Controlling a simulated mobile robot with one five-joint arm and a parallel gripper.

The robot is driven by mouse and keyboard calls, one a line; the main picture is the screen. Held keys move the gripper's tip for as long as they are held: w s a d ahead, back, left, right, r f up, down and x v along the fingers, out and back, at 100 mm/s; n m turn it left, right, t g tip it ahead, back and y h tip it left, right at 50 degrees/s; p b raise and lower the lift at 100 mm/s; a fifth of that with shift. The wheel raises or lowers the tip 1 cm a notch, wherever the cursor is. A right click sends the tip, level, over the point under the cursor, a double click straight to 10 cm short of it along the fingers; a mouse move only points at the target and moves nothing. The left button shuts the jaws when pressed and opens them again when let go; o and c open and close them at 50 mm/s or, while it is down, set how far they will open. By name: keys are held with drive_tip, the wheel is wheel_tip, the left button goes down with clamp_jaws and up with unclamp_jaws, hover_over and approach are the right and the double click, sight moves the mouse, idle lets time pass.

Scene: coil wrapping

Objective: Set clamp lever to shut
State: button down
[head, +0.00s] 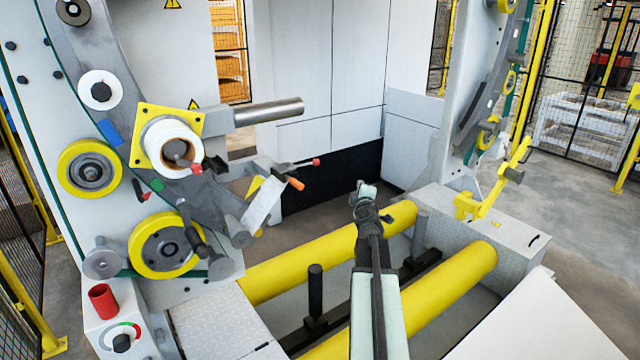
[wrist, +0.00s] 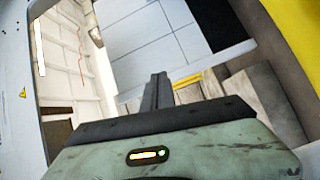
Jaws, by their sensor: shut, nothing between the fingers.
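I cannot tell for sure which part is the clamp lever. In the head view, a thin lever with a red knob (head: 315,162) and an orange-tipped lever (head: 296,184) stick out right of the wrapping ring. A black upright handle (head: 315,290) stands between the yellow rollers. A black knob (head: 121,343) sits under a red and green arc on the front left box. My gripper (head: 366,188) is shut and empty above the far roller, apart from all of these. Its closed fingers (wrist: 158,90) show in the wrist view, with no lever near them.
Two yellow rollers (head: 455,278) cross the middle. The ring machine (head: 215,190) with a white roll (head: 172,150) and a steel bar (head: 268,111) stands left. A red cup (head: 102,300) is on the front left box. A yellow bracket (head: 490,195) stands right.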

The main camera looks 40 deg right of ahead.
drive_tip(key=s+d+r+n+g+h+b, duration=0.1)
drive_tip(key=s+d+r+h+b, duration=0.15)
drive_tip(key=s+h, duration=0.2)
drive_tip(key=a+r+n+t+h+b, duration=0.25)
drive_tip(key=a+n+t+b, duration=0.2)
drive_tip(key=n, duration=0.35)
drive_tip(key=w+a+f+n+t+y+b, duration=0.3)
drive_tip(key=a+f+n+t+y+b, duration=0.5)
drive_tip(key=a+f+n+y+b, duration=0.6)
drive_tip(key=w+d+r+n+y+p, duration=0.1)
drive_tip(key=w+d+r+n+p, duration=0.2)
drive_tip(key=w+r+p, duration=0.6)
wheel_tip(320, 180, up, 3)
drive_tip(key=shift+d+f+p, duration=0.2)
drive_tip(key=shift+d+p, duration=0.3)
drive_tip(key=shift+p, duration=0.05)
